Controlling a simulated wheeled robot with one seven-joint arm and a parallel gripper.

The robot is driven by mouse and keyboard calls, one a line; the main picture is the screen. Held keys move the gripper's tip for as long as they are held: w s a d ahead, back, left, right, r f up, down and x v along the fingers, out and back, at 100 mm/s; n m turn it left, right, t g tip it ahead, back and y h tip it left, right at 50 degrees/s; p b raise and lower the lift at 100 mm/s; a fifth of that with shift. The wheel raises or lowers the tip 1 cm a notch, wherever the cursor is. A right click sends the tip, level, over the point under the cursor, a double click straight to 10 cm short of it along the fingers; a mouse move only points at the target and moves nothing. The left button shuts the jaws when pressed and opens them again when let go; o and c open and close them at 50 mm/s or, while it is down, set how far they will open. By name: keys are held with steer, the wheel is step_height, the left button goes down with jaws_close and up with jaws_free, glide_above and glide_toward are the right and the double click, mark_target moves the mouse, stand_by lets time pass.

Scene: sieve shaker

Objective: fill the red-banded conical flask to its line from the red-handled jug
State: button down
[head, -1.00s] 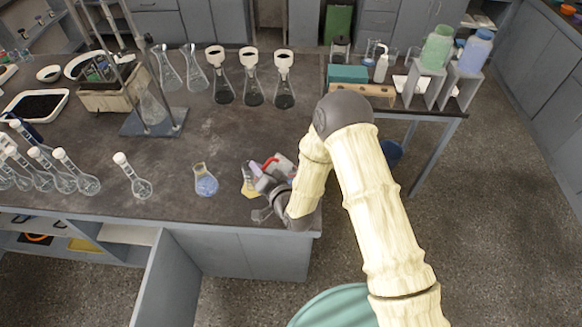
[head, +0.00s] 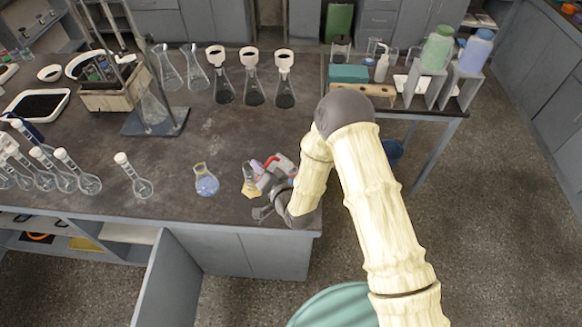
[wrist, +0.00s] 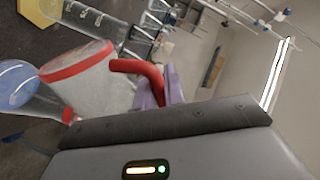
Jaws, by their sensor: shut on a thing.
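The red-handled jug (head: 286,162) is in my gripper, tilted, above the bench's front right corner. In the wrist view the jug (wrist: 85,80) shows a red rim, a greyish body and its red handle (wrist: 142,72) at the purple fingers (wrist: 171,88) of my gripper. My gripper (head: 268,176) is shut on the jug. A conical flask with a red band (wrist: 68,115) and blue at its wide end lies left of the jug in the wrist view. In the head view a flask with blue contents (head: 206,183) and one with yellowish contents (head: 250,186) stand left of my gripper; their bands are unclear.
A stoppered round flask (head: 141,187) stands further left, with several more beyond. Several conical flasks with white funnels (head: 250,90) stand at the back. A stand (head: 155,120) is back left. The bench (head: 180,210) ends just right of my gripper.

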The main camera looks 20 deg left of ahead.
steer(key=shift+d+r, duration=0.1)
steer(key=shift+r, duration=0.1)
stand_by(0.5)
steer(key=f+b, duration=0.1)
steer(key=n+b, duration=0.1)
steer(key=s+f+b, duration=0.1)
steer(key=shift+a+f+b, duration=0.3)
steer(key=shift+f, duration=0.05)
steer(key=n+b, duration=0.1)
steer(key=f+b, duration=0.1)
steer(key=shift+s+a+f+n+t+b, duration=0.2)
steer(key=shift+s+n+t+b, duration=0.1)
steer(key=shift+n+t+b, duration=0.1)
steer(key=shift+r+p, duration=0.25)
steer(key=shift+p, duration=0.05)
steer(key=shift+f, duration=0.2)
